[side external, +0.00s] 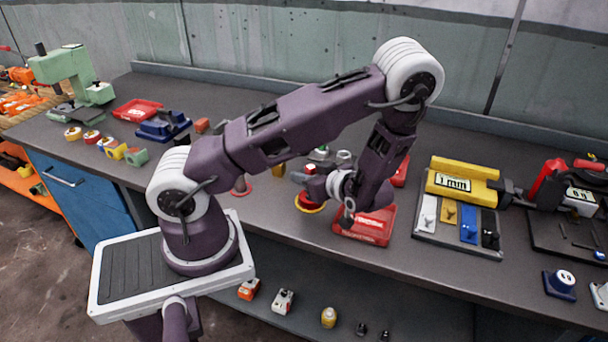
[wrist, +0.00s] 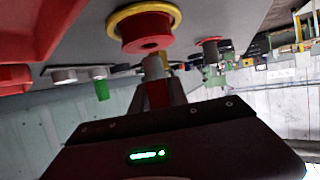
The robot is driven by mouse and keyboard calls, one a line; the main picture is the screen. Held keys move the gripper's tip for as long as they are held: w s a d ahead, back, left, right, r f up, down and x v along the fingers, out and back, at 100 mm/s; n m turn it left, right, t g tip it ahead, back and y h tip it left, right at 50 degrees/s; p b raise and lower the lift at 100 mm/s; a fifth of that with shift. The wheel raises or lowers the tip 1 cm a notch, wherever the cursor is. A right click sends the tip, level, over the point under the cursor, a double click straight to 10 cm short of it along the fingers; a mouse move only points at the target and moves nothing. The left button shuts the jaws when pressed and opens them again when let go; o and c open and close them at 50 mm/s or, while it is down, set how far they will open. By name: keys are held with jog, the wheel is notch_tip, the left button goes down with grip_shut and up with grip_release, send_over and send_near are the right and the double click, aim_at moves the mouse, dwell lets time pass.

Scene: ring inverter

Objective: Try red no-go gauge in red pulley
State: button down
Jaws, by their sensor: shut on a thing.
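The red pulley (side external: 309,205) sits on the bench with a yellow rim, left of the red tray. In the wrist view the red pulley (wrist: 140,27) shows its red hub and bore facing my gripper. My gripper (wrist: 158,92) is shut on the red no-go gauge (wrist: 158,97), whose red body shows between the fingers. I cannot tell whether the tip is touching or inside. In the side view my gripper (side external: 312,184) is above the pulley, and the gauge is too small to make out.
A labelled red tray (side external: 372,238) stands right of the pulley. A grey board (side external: 457,240) with a yellow "1 mm" block (side external: 462,183) and several coloured pieces lies further right. Another red disc-based piece (side external: 241,187) is left of the pulley. The bench front between tray and board is clear.

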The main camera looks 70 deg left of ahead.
jog(key=shift+f, duration=0.65)
jog(key=shift+r, duration=0.1)
dwell(0.8)
notch_tip(320, 180, up, 7)
dwell(1.0)
